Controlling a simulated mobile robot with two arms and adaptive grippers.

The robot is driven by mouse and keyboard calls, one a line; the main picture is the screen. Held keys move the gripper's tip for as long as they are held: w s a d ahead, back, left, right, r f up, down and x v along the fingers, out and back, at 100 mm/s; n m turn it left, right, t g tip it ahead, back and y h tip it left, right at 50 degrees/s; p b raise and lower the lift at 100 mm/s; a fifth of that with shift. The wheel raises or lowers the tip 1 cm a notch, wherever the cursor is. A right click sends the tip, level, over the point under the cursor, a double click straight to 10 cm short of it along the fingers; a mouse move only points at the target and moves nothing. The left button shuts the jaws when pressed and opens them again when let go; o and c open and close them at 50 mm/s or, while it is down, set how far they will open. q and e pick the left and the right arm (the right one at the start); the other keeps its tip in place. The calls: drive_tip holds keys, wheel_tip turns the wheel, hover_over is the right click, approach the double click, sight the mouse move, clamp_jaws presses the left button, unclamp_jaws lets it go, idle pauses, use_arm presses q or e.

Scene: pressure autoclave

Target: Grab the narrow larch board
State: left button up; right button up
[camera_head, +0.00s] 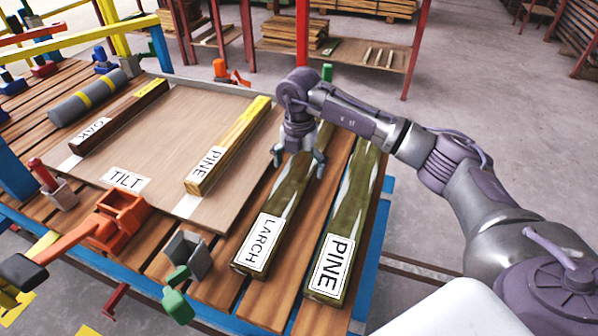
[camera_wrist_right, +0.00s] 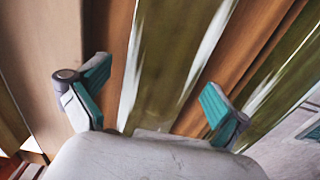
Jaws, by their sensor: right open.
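The narrow larch board (camera_head: 284,205) lies on the slatted table, its white LARCH label at the near end. It is greenish brown with pale streaks. My right gripper (camera_head: 299,160) is over its middle, pointing down, with teal-padded fingers spread. In the right wrist view the open fingers (camera_wrist_right: 155,98) stand apart on either side of the streaked larch board (camera_wrist_right: 168,60). Nothing is held between them. I cannot tell how far the fingertips reach down beside the board. My left gripper is not in view.
A wider board labelled PINE (camera_head: 348,215) lies close to the right of the larch board. A tilt panel (camera_head: 150,165) at left carries a yellow PINE board (camera_head: 228,148) and a dark OAK board (camera_head: 120,115). An orange clamp (camera_head: 115,215) and grey block (camera_head: 187,254) stand near the front.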

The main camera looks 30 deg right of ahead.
drive_tip(key=c, duration=1.6)
drive_tip(key=shift+r, duration=0.1)
drive_tip(key=shift+c, duration=0.9)
